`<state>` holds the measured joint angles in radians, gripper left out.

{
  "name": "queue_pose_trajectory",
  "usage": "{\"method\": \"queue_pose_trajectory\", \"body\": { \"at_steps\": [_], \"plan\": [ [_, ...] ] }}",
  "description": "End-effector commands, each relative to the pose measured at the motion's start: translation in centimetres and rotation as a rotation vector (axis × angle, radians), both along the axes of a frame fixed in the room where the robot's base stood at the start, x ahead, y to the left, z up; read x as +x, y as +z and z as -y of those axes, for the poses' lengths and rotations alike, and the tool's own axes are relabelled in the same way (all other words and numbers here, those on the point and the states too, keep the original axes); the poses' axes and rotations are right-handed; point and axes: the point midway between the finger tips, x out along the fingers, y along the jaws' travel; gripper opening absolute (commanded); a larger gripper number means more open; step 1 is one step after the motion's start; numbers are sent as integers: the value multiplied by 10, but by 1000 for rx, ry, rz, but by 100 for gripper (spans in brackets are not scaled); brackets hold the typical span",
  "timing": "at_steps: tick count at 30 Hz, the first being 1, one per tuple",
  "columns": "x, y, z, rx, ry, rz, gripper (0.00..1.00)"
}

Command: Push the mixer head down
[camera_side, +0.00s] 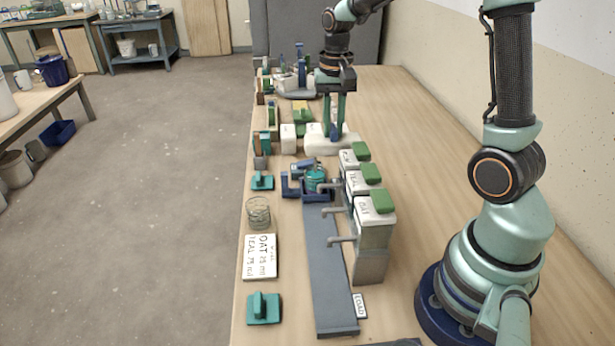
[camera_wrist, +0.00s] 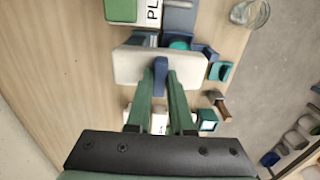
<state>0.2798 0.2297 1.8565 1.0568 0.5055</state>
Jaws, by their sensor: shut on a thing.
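The mixer head (camera_side: 322,146) is a white slab with a blue upright handle. In the wrist view the white slab (camera_wrist: 203,68) spans the middle, with the blue handle (camera_wrist: 160,70) at its centre. My gripper (camera_side: 336,130) points down from above and is shut on the blue handle; the two green fingers (camera_wrist: 160,78) press on either side of it. A teal jar (camera_side: 315,177) stands in a dark blue carriage (camera_side: 318,195), nearer the side camera than the head. The head's underside is hidden, and I cannot tell its exact tilt.
Several dispensers with green lids (camera_side: 376,201) stand right of a grey track (camera_side: 327,262). A glass beaker (camera_side: 258,212), a lettered card (camera_side: 260,257) and a teal block (camera_side: 264,308) lie along the left edge. Small items crowd behind.

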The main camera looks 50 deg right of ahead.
Motion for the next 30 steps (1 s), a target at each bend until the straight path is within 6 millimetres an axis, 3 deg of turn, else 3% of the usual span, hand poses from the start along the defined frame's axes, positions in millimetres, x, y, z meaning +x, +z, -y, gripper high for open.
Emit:
{"method": "queue_pose_trajectory", "body": {
  "at_steps": [21,30],
  "plan": [
    [1,-45,0,-1,1,2,0],
    [1,-50,0,-2,1,6,0]
  ]
}}
